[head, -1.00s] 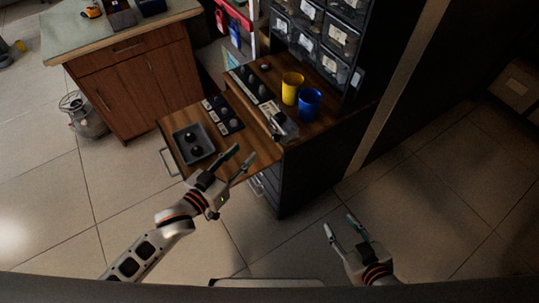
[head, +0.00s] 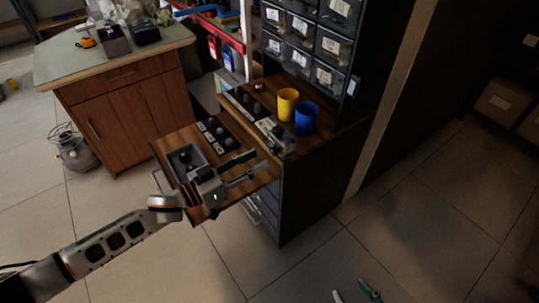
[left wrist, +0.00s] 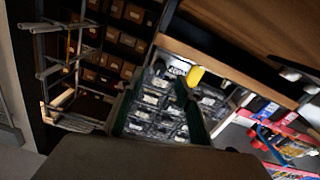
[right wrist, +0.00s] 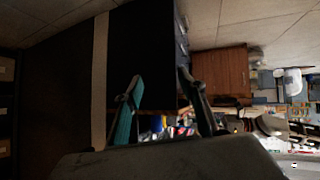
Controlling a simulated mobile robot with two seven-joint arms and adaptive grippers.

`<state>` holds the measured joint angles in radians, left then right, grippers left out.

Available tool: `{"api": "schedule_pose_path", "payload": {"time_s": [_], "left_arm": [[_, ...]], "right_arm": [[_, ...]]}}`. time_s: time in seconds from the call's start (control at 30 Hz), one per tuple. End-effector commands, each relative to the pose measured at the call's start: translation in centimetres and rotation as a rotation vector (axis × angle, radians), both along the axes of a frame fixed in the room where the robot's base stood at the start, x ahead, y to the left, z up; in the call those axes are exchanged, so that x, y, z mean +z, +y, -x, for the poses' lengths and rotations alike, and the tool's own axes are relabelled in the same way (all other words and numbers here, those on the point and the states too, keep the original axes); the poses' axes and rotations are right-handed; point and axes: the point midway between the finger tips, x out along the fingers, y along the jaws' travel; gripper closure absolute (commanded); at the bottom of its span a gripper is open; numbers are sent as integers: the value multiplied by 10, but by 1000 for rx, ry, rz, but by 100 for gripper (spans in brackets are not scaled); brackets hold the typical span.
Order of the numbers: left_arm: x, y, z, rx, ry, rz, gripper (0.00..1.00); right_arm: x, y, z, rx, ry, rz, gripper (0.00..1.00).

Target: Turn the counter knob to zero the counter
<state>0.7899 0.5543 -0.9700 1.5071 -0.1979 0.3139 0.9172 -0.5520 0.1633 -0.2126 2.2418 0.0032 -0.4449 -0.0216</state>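A small grey and silver device (head: 283,146), possibly the counter, sits at the front of the raised wooden shelf; its knob is too small to make out. My left gripper (head: 258,164) is open and empty, its fingers just left of and below this device, apart from it as far as I can tell. In the left wrist view its green-padded fingers (left wrist: 158,108) stand wide apart. My right gripper (head: 355,293) is open and empty over the floor, low in the head view; its spread fingers also show in the right wrist view (right wrist: 160,98).
A yellow cup (head: 287,104) and a blue cup (head: 306,118) stand behind the device. A dark panel with knobs (head: 217,134) and a grey tray (head: 172,168) lie on the lower board. A drawer cabinet (head: 300,27) rises behind. The floor at right is free.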

Motion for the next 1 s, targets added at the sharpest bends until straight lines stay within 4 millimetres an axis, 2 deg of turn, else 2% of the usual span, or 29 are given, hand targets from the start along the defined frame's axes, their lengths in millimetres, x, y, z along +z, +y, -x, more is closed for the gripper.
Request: {"api": "schedule_pose_path", "payload": {"time_s": [0.1,0.3,0.7,0.73,0.87,1.0], "left_arm": [[-3,-18,-11,-1,2,2,65],[-4,-37,-26,0,3,0,65],[0,-45,-32,0,-1,-1,65],[0,-45,-32,0,-1,-1,67],[0,-45,-32,0,-1,-1,100],[-1,-45,-32,0,-1,-1,100]], "right_arm": [[-3,1,2,0,6,-5,60],[-4,3,3,2,8,-9,60],[3,4,-2,6,-8,-12,60],[3,4,-2,5,-7,-12,60],[1,4,-1,6,-5,-11,60],[-1,4,0,7,-2,-10,60]]}}
